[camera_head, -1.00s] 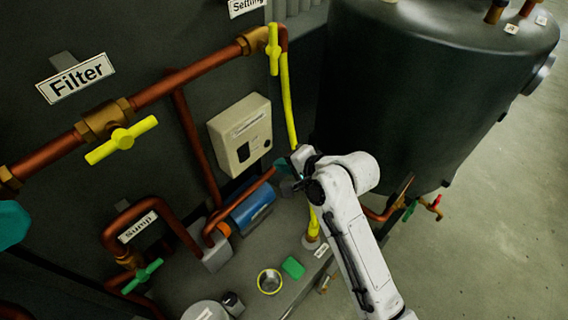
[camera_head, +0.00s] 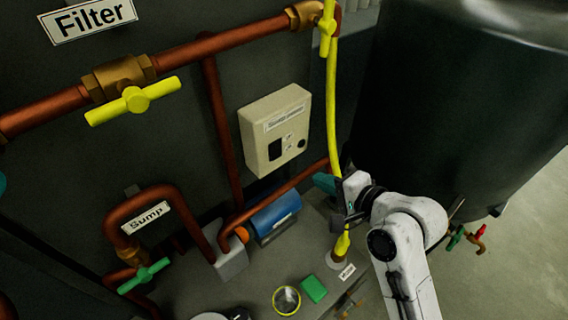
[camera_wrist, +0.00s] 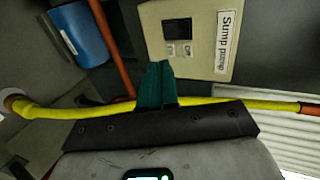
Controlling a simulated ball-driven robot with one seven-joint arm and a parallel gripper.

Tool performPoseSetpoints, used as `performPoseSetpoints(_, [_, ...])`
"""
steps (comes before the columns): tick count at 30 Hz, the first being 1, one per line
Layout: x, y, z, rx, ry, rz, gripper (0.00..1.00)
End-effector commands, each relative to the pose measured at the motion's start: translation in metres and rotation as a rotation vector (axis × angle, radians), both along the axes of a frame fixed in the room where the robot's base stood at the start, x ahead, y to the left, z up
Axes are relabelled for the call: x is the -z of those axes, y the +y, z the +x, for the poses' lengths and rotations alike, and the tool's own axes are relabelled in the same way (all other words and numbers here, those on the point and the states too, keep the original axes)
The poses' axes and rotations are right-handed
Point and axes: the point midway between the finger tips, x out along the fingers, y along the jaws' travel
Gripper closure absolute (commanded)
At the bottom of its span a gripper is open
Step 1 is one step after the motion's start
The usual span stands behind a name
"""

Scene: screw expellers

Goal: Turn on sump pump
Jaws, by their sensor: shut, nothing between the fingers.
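The sump pump control box (camera_head: 275,131) is a cream box on the dark wall in the head view. In the wrist view its label on the box (camera_wrist: 190,60) reads "Sump pump". It has a dark square panel (camera_wrist: 178,29) with two small pale buttons or switches (camera_wrist: 179,50) beside it. My gripper (camera_head: 326,183) is to the lower right of the box and apart from it. In the wrist view its teal fingers (camera_wrist: 157,85) are together and empty, pointing toward the area by the box's lower left edge.
A yellow hose (camera_head: 332,100) runs down between the box and the dark tank (camera_head: 455,90), and crosses close by my fingers in the wrist view. A copper pipe (camera_head: 285,190) passes below the box. A blue cylinder (camera_head: 274,216) and green block (camera_head: 314,289) are lower down.

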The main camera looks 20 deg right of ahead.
Motion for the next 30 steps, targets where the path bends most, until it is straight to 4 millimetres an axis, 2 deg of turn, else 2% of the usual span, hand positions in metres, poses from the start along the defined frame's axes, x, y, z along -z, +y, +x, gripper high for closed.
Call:
performPoseSetpoints(9, [0.0, 0.001, 0.001, -0.001, 0.0, 0.0, 1.0])
performPoseSetpoints(14, [0.005, 0.005, 0.012, -0.002, 0.001, 0.002, 1.0])
performPoseSetpoints(28, [0.04, 0.029, 0.088, -0.001, 0.001, 0.001, 1.0])
performPoseSetpoints(30, [0.04, 0.033, 0.099, -0.001, -0.001, 0.002, 1.0])
